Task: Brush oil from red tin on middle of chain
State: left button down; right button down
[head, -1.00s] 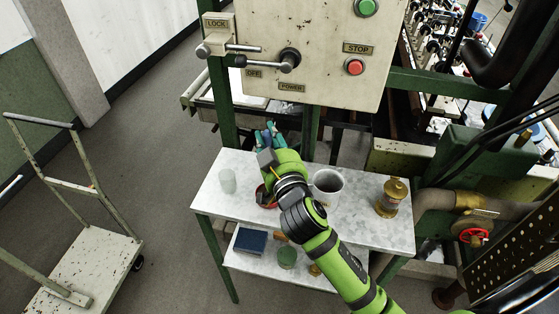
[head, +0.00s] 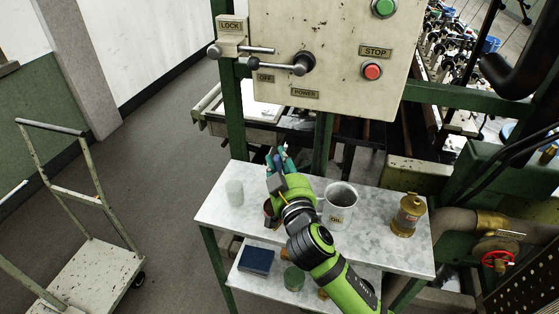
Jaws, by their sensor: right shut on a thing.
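My right gripper (head: 278,160) is over the left half of the marble-topped table, its teal fingers pointing away from me. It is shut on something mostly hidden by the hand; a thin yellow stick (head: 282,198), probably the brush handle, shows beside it. A red tin (head: 268,212) stands on the tabletop, largely covered by my right gripper and wrist. I cannot tell whether the brush touches the tin. No chain can be made out clearly. My left gripper is out of view.
The lower shelf holds a blue box (head: 256,260) and a green container (head: 293,278). A control panel (head: 330,50) rises behind; a cart (head: 90,275) stands left.

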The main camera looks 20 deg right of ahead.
dwell(0.5)
jog(key=shift+f+b, duration=0.5)
jog(key=shift+f, duration=0.05)
dwell(0.4)
dwell(0.5)
notch_tip(320, 180, up, 7)
jog(key=p, duration=0.6)
jog(key=shift+r+p, duration=0.15)
jog(key=shift+p, duration=0.2)
dwell(0.4)
